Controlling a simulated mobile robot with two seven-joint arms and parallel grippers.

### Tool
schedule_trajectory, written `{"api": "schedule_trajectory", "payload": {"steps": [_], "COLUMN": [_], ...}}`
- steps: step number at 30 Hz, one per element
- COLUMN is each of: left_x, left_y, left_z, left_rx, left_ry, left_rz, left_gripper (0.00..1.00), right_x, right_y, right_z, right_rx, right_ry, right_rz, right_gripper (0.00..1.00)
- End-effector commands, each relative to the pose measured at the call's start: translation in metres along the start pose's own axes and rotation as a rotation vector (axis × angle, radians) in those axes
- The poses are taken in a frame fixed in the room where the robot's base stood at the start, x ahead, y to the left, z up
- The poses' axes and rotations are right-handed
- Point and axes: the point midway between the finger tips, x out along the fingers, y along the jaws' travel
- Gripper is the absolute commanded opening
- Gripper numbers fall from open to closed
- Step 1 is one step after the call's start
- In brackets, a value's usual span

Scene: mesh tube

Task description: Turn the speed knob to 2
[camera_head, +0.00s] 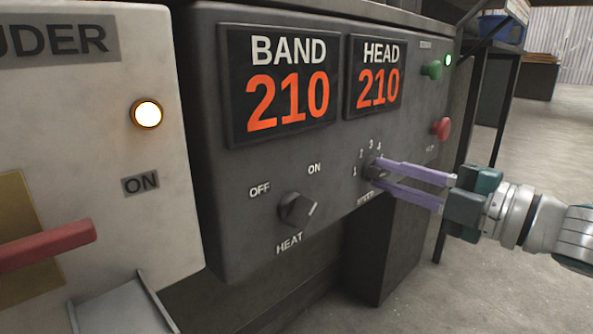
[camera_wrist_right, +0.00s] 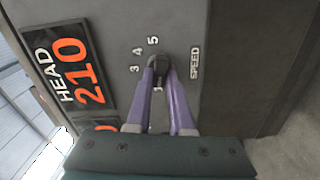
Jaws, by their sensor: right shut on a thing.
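The speed knob (camera_head: 376,171) is a small dark knob on the front of the grey control panel, with numbers in an arc around it and the label SPEED below. In the head view 1, 2, 3 and 4 show. My right gripper (camera_head: 377,172) has its two purple fingers closed on the knob, reaching in from the right. The right wrist view shows the knob (camera_wrist_right: 158,64) between the fingertips (camera_wrist_right: 159,68), with 3, 4 and 5 beside it. The fingers cover part of the dial. I cannot tell which number the knob points to. My left gripper is not in view.
The heat knob (camera_head: 297,209) with OFF and ON marks is left of the speed knob. BAND (camera_head: 283,83) and HEAD (camera_head: 376,76) displays read 210. A green button (camera_head: 432,70) and a red button (camera_head: 441,128) are at the right. A red handle (camera_head: 45,247) is at far left.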

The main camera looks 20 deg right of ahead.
Motion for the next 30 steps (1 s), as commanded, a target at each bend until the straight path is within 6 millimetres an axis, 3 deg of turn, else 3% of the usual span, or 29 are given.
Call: {"api": "schedule_trajectory", "payload": {"steps": [11, 30], "left_x": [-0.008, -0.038], "left_y": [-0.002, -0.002], "left_z": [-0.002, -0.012], "left_rx": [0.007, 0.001], "left_ry": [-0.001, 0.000], "left_rz": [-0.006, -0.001], "left_gripper": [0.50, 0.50], "right_x": [0.000, 0.000], "right_y": [0.003, 0.005], "right_z": [0.000, 0.000], "right_rx": [0.072, 0.537], "right_ry": [0.000, 0.000], "right_rz": [0.000, 0.000], "right_gripper": [0.00, 0.00]}}
